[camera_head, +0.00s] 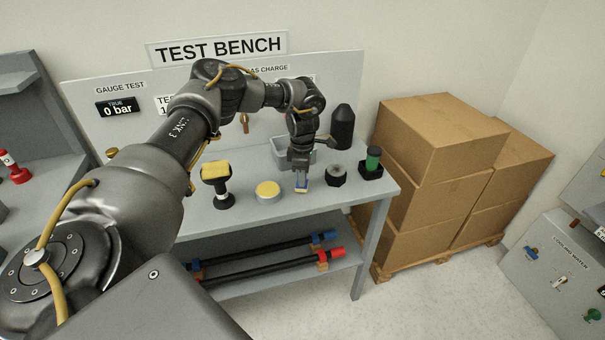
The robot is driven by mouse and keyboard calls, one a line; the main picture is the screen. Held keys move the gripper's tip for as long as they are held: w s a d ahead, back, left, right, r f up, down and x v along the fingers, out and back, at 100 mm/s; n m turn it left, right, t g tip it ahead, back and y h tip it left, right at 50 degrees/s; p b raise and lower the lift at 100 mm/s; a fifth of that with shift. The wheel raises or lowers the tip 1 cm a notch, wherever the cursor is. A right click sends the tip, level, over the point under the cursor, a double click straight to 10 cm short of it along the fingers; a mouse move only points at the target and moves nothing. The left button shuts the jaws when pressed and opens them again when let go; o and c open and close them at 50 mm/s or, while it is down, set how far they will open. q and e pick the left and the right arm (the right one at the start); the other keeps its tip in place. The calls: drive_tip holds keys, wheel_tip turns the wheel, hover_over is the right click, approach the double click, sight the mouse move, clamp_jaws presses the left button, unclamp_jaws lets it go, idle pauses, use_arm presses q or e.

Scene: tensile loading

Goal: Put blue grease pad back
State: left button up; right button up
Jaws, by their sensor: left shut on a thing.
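My left gripper (301,184) points down over the front part of the bench, between a round yellow-topped tin and a dark hex nut-like part. It is shut on a small blue pad (303,183) with a pale edge, low near the bench top. I cannot tell whether the pad touches the bench. A grey open bin (284,160) stands just behind the gripper, partly hidden by my left wrist. My right gripper is not in view.
On the bench (240,222) stand a yellow-topped stamp-like tool (215,172), the yellow tin (268,190), the dark nut part (337,175), a green-topped piece (373,160) and a black bottle (342,128). Cardboard boxes (430,150) stand at right.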

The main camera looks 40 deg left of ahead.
use_arm(q)
drive_tip(key=shift+f, duration=0.35)
drive_tip(key=o, duration=0.9)
drive_tip(key=shift+f, duration=0.15)
